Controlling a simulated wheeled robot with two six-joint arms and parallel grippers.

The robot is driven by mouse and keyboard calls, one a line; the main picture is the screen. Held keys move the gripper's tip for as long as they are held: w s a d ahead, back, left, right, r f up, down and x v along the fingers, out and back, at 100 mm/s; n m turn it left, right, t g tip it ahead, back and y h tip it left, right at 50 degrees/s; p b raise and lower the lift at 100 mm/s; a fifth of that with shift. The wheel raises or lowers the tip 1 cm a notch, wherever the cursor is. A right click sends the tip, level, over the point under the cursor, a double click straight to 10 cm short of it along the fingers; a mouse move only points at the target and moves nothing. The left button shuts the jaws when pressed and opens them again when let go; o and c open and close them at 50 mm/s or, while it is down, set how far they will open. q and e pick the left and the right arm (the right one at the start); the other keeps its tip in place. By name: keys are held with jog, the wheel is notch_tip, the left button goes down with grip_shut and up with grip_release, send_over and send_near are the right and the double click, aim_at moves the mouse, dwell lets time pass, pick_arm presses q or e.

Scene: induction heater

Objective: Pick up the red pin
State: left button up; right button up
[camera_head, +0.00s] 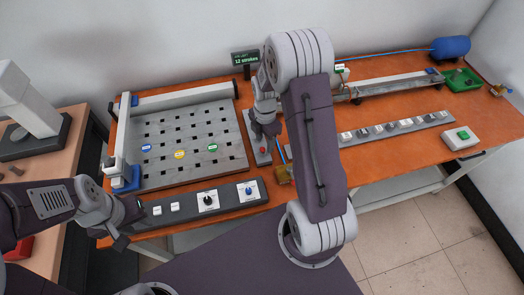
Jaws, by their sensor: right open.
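A small red spot (263,150), which looks like the red pin, shows on a narrow grey plate (260,157) to the right of the perforated board. My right gripper (267,136) is open and points down just above this spot. Its fingers are small and partly hidden, and I cannot tell whether they touch the pin. My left gripper (126,228) is at the lower left, near the left end of the grey control panel. Its fingers are dark, and I cannot tell whether they are open or shut.
The perforated board (190,125) carries blue, yellow and green discs. The control panel (222,203) lies along the orange table's front edge. A row of switches (395,127), a green tray (462,80) and a green-button box (462,136) stand at right. My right arm hides the table's middle.

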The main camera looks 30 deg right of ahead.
aim_at(263, 149)
jog(key=shift+w+a+f, duration=0.1)
jog(key=shift+w+f, duration=0.1)
jog(key=shift+f, duration=0.25)
jog(key=f, duration=0.4)
jog(key=shift+a+p, duration=0.2)
jog(key=shift+p, duration=0.2)
jog(key=shift+w+f, duration=0.15)
jog(key=shift+f, duration=0.15)
grip_shut()
